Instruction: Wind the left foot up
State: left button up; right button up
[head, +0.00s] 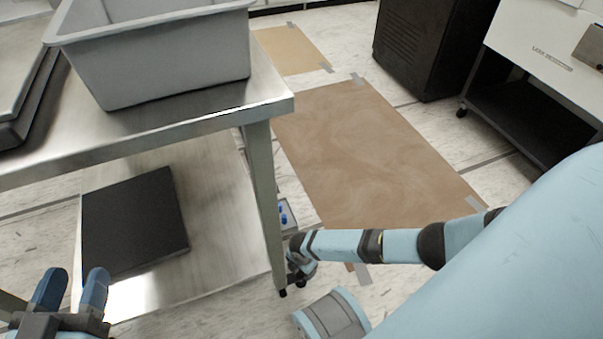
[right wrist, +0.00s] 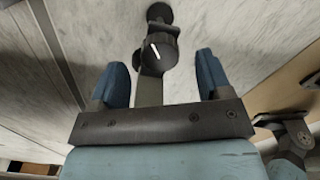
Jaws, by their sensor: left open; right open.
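A steel table's leg (head: 262,200) stands in the middle of the head view, with a small dark foot (head: 283,292) at its lower end. In the right wrist view a black knob (right wrist: 160,52) with a white mark sits on a grey strip, with a dark round pad (right wrist: 158,12) beyond it. My right gripper (right wrist: 162,62) is open, with one blue finger on each side of the knob and visible gaps. In the head view the right gripper (head: 300,268) is low by the leg, partly hidden. My left gripper (head: 70,285) is open and empty at lower left.
A grey bin (head: 165,60) stands on the steel tabletop (head: 225,118). A black slab (head: 135,220) lies on the lower shelf (head: 225,250). Brown sheets (head: 370,150) are taped to the floor. A dark cabinet (head: 430,50) and a white wheeled unit (head: 550,60) stand at the back right.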

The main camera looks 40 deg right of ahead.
notch_tip(320, 180, down, 2)
jog(key=shift+f+b, duration=0.25)
jog(key=shift+b, duration=0.2)
pick_arm(q)
jog(key=shift+w+a+r+m+t, duration=0.25)
jog(key=shift+w+m+t, duration=0.15)
jog(key=shift+m, duration=0.3)
pick_arm(e)
jog(key=shift+f, duration=0.25)
jog(key=shift+c, duration=0.2)
jog(key=c, duration=0.9)
